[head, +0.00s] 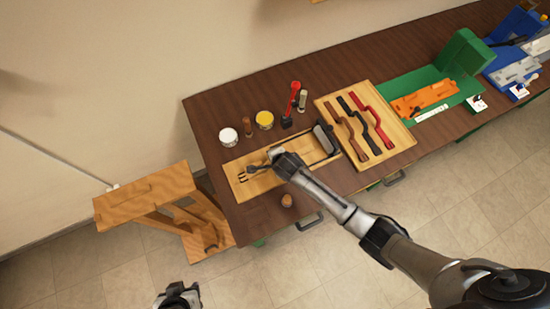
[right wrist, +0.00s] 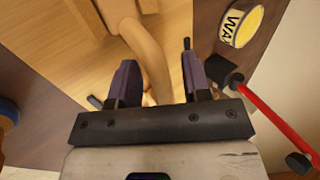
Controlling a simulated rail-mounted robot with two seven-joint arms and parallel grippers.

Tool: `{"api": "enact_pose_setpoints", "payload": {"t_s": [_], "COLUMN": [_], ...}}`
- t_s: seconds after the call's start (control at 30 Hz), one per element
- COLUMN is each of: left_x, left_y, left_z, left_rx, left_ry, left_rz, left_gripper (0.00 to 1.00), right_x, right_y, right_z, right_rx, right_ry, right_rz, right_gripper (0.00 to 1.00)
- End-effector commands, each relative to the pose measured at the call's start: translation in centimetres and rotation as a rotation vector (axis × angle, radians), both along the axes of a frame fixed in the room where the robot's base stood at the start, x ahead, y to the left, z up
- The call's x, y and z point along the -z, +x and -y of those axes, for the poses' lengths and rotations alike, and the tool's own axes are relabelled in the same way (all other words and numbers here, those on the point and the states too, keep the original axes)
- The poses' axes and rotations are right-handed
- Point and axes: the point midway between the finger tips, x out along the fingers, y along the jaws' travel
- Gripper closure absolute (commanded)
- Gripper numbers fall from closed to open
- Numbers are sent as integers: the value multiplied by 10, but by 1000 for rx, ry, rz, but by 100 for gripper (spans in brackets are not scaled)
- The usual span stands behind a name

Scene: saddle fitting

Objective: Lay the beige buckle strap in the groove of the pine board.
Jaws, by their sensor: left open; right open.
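The pine board (head: 238,170) lies near the left end of the brown table, with dark lines and fittings on it. My right gripper (head: 284,160) is low over it, hiding its middle. In the right wrist view, the right gripper's fingers (right wrist: 160,72) are apart, with the curved beige strap (right wrist: 150,45) running between them over pale wood. Contact with the strap cannot be told. The strap is hard to make out in the head view, and so is its position relative to the groove. My left gripper (head: 178,296) is open and empty over the floor at the lower left.
A wooden tray (head: 404,134) with brown, black and red straps stands right of the board. Behind the board are a white jar (head: 228,138), a yellow tin (head: 264,120) and a red-handled tool (head: 294,98). A wooden stand (head: 150,192) is beside the table's left end.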

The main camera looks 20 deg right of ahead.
Motion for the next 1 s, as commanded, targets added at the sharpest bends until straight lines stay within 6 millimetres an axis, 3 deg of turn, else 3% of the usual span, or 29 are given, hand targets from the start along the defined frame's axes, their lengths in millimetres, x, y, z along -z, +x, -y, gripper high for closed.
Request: {"api": "enact_pose_setpoints", "payload": {"t_s": [0.27, 0.7, 1.0], "left_x": [-2, -4, -4], "left_y": [0, 0, 0], "left_z": [-2, 0, 2], "left_rx": [6, 1, -4], "left_ry": [8, 0, -7], "left_rz": [0, 0, 0], "left_gripper": [57, 57, 57], "right_x": [-11, -71, -98], "right_y": [-5, -45, -63], "right_z": [-1, 1, 2], "right_rx": [0, 0, 0], "right_ry": [2, 1, 1], "right_rz": [2, 2, 1], "right_gripper": [56, 56, 56]}}
